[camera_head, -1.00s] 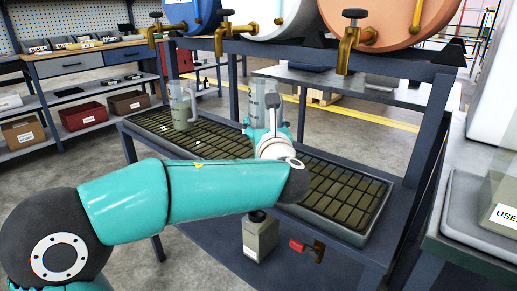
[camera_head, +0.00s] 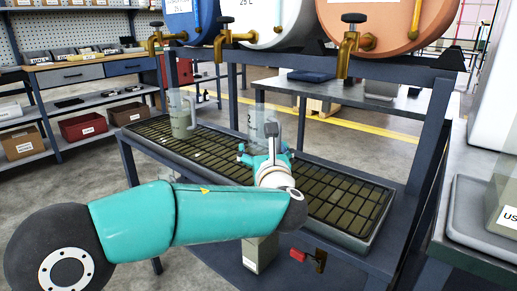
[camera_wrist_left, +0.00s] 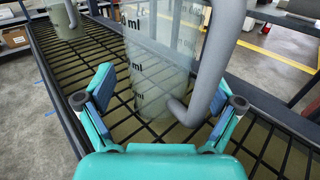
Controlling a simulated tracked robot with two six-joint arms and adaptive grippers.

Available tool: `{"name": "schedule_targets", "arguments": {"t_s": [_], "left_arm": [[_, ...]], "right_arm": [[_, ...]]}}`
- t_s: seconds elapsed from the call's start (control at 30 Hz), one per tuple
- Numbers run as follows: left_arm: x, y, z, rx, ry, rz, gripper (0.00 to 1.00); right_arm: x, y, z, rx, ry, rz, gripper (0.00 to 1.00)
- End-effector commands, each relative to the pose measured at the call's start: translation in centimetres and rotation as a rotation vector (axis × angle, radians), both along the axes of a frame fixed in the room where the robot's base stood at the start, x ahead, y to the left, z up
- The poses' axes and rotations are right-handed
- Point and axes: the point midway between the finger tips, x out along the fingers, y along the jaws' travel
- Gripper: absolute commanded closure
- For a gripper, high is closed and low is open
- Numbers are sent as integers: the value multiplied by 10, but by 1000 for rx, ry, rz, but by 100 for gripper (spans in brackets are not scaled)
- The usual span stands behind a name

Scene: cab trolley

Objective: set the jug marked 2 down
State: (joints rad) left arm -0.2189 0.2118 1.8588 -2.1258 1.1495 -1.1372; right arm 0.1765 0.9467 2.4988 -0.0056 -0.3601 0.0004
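The clear jug marked 2 (camera_head: 257,116) stands upright on the dark drip grate (camera_head: 332,190), beyond my left gripper. In the left wrist view the jug (camera_wrist_left: 155,75) shows volume marks, and its base seems to rest on the grate. Its grey handle (camera_wrist_left: 208,75) faces me. My left gripper (camera_head: 265,152) is open. In the left wrist view its blue-padded fingers (camera_wrist_left: 160,98) are spread wide on both sides of the handle's lower end; I cannot tell whether the right finger touches it. My right gripper is not in view.
A second jug (camera_head: 182,115) stands on the grate to the left. Brass taps (camera_head: 347,50) and barrels (camera_head: 377,20) hang above. A grey container (camera_head: 259,255) and a red-handled valve (camera_head: 299,254) sit below the tray. The grate's right part is clear.

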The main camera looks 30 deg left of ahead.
Motion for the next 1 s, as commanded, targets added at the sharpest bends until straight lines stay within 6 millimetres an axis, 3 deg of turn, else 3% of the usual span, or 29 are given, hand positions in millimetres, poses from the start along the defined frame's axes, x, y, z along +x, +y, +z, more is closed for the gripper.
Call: {"name": "schedule_targets", "arguments": {"t_s": [0.33,0.47,1.0], "left_arm": [[0,0,3,0,0,1,6],[-8,-8,3,-1,1,-2,6],[-80,-72,4,0,0,-2,6]], "right_arm": [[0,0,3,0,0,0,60],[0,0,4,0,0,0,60],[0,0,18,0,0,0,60]]}}
